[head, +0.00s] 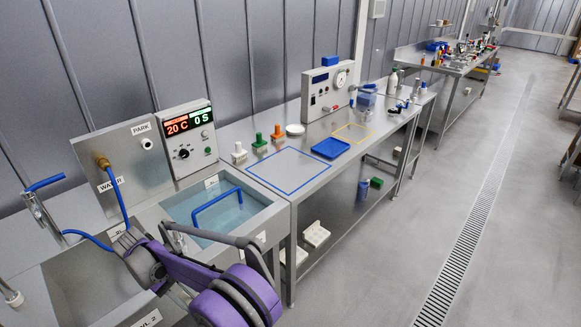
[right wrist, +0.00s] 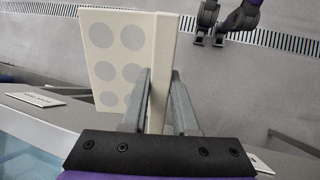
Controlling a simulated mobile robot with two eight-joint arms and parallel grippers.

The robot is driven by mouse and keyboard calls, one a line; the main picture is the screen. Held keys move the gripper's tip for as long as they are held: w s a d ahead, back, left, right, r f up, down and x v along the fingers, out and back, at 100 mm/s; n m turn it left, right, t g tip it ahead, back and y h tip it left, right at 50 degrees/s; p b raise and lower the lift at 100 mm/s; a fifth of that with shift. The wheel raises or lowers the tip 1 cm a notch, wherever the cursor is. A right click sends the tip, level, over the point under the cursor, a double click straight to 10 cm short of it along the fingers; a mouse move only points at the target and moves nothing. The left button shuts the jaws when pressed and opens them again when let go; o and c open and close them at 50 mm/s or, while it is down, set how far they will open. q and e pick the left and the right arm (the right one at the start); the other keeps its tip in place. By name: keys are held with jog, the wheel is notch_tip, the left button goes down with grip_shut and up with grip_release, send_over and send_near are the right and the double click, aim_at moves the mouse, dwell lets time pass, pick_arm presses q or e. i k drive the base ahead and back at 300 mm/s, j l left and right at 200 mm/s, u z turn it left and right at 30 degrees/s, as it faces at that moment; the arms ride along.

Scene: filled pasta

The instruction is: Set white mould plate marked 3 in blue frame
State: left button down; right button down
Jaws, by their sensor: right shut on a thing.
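A flat white mould plate (right wrist: 118,55) with several grey round spots is in the right wrist view. My right gripper (right wrist: 158,80) is shut on its near part, with one finger on each side. The plate is up in the air, with the floor behind it. No number shows on the face I see. In the head view I cannot make out the held plate. The blue frame (head: 289,170) is an outline on the steel bench, with bare metal inside. My left gripper cannot be made out for certain.
A water basin (head: 222,214) with a blue bent pipe lies left of the frame. White, green and orange handled pieces (head: 259,142) stand behind it. A blue tray (head: 330,148) and yellow outline (head: 353,133) lie to its right. White blocks (head: 316,233) rest on the lower shelf.

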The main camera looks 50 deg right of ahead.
aim_at(289, 168)
jog(key=k+l, duration=0.1)
jog(key=l, duration=0.35)
jog(key=l+u, duration=0.15)
jog(key=l, duration=0.3)
jog(key=k+l, duration=0.15)
jog(key=l, duration=0.3)
jog(key=k+l+u, duration=0.1)
jog(key=l, duration=0.35)
jog(key=k+l, duration=0.1)
jog(key=l, duration=0.35)
jog(key=k+l+u, duration=0.15)
jog(key=l, duration=0.25)
jog(key=k+l, duration=0.1)
jog(key=l, duration=0.35)
jog(key=k+l+u, duration=0.1)
jog(key=l, duration=0.3)
